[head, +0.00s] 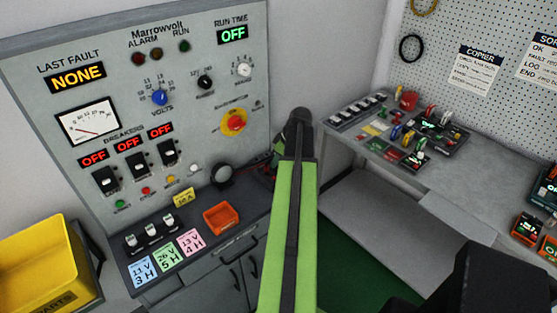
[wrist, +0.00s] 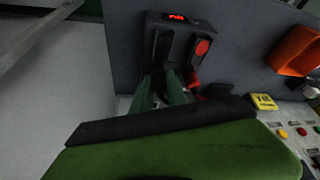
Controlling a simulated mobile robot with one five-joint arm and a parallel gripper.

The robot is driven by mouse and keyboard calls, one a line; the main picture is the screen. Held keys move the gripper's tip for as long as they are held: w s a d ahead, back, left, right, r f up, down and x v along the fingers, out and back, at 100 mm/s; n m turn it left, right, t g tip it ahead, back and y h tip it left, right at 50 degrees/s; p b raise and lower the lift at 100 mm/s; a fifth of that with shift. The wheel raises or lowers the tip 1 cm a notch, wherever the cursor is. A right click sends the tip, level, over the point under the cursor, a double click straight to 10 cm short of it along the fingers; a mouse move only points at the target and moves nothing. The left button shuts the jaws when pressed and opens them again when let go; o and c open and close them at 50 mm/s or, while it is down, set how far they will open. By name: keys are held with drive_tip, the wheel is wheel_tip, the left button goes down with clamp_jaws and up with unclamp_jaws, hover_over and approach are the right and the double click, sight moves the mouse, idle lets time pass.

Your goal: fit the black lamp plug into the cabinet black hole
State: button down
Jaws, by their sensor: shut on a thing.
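In the wrist view my gripper (wrist: 164,82) has its two dark green fingers close together, shut on a small dark thing between them, which I take for the black lamp plug; its shape is mostly hidden. The fingertips are at the foot of a dark grey block with a red display (wrist: 178,40) and a red button. In the head view my green arm hides the gripper and plug. The cabinet (head: 215,130) stands at the left. A round black fitting (head: 222,175) sits low on its right side; I cannot tell if it is the black hole.
An orange tray (head: 222,218) and a yellow tag (head: 183,198) are on the cabinet ledge; both show in the wrist view. A yellow bin (head: 45,262) stands at the left. A grey bench (head: 440,185) with several coloured parts is at the right.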

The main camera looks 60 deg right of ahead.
drive_tip(key=shift+f+b, duration=0.35)
drive_tip(key=shift+b, duration=0.05)
idle(0.4)
drive_tip(key=c, duration=1.3)
unclamp_jaws()
drive_tip(key=shift+o, duration=0.2)
drive_tip(key=shift+c, duration=0.5)
drive_tip(key=shift+o, duration=0.8)
drive_tip(key=shift+r, duration=0.1)
drive_tip(key=shift+w, duration=0.1)
